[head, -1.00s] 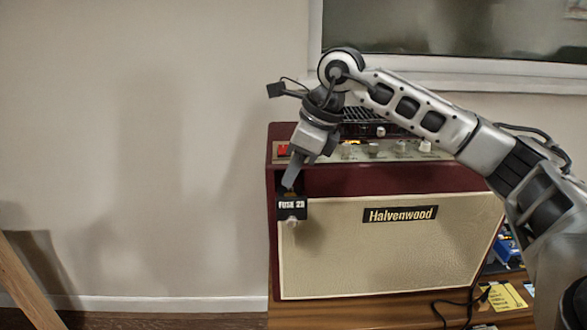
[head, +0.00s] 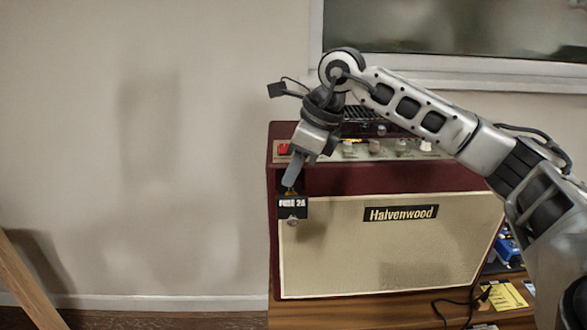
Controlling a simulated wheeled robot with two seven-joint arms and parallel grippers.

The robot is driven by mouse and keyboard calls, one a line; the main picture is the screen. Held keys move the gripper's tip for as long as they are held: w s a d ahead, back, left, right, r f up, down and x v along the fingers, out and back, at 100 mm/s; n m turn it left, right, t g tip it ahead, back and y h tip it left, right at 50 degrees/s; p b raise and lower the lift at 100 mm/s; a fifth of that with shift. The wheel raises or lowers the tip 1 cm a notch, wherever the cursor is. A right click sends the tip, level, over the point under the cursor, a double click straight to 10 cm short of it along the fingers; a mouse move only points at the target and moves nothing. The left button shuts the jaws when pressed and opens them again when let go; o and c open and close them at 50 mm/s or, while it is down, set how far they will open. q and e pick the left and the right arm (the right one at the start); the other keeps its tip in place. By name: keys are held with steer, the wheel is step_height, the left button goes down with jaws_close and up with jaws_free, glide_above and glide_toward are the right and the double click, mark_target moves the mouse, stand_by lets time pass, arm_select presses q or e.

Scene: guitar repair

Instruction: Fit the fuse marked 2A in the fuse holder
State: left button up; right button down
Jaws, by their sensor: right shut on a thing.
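The fuse holder (head: 293,208) is a small black block with white lettering "FUSE 2A" at the front left edge of the amplifier. A small round pale-metal part shows at its lower edge. My right gripper (head: 290,184) points down just above the holder. It is shut on a tiny gold-coloured thing (head: 290,192), which looks like the fuse. Most of it is hidden by the fingers and holder, and its marking cannot be read. I cannot tell whether it touches the holder. My left gripper is not in view.
The dark red amplifier (head: 330,180) with its beige "Halvenwood" grille stands on a wooden bench (head: 350,313). Knobs and a red switch (head: 283,149) line its top panel. Yellow notes (head: 506,296) and a black cable lie at right.

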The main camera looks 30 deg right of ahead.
steer(key=shift+f+b, duration=0.45)
steer(key=shift+f, duration=0.2)
steer(key=c, duration=1.1)
jaws_free()
